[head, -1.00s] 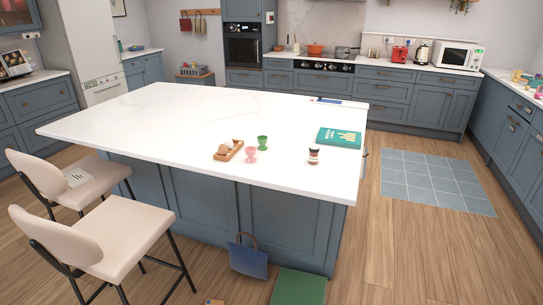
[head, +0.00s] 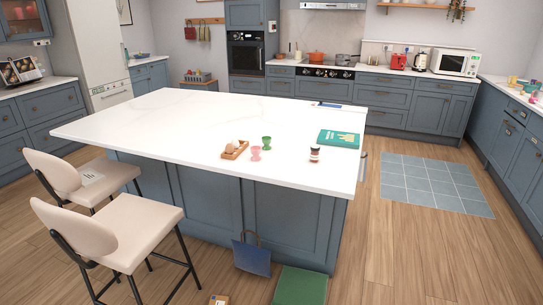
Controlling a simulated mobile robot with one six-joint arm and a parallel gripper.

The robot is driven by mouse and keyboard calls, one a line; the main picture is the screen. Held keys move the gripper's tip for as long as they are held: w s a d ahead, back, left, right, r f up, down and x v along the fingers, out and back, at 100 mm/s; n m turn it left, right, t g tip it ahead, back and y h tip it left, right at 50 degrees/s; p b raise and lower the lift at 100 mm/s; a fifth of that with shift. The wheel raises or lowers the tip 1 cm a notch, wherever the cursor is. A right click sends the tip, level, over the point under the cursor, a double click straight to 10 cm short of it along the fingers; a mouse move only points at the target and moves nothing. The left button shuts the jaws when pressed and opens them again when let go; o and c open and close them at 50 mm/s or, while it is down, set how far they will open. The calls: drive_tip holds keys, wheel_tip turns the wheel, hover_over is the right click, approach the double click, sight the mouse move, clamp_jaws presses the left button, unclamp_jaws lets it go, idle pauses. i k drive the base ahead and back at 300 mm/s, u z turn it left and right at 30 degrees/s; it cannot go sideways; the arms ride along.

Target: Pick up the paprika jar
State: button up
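A small jar with a dark lid, a pale label and reddish-brown contents (head: 314,154) stands upright on the white island top, near its front right part. It looks like the paprika jar, but its label is too small to read. Nothing touches it. My gripper is not in the head view.
The white island (head: 200,115) also bears a wooden tray with eggs (head: 234,150), pink (head: 256,153) and green (head: 266,142) egg cups and a teal book (head: 339,139). Stools (head: 128,232) stand at left.

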sight(314, 154)
drive_tip(key=k, duration=0.25)
drive_tip(key=u, duration=1.6)
drive_tip(key=k, duration=0.65)
drive_tip(key=z, duration=0.4)
drive_tip(key=i, duration=1.65)
drive_tip(key=u, duration=0.35)
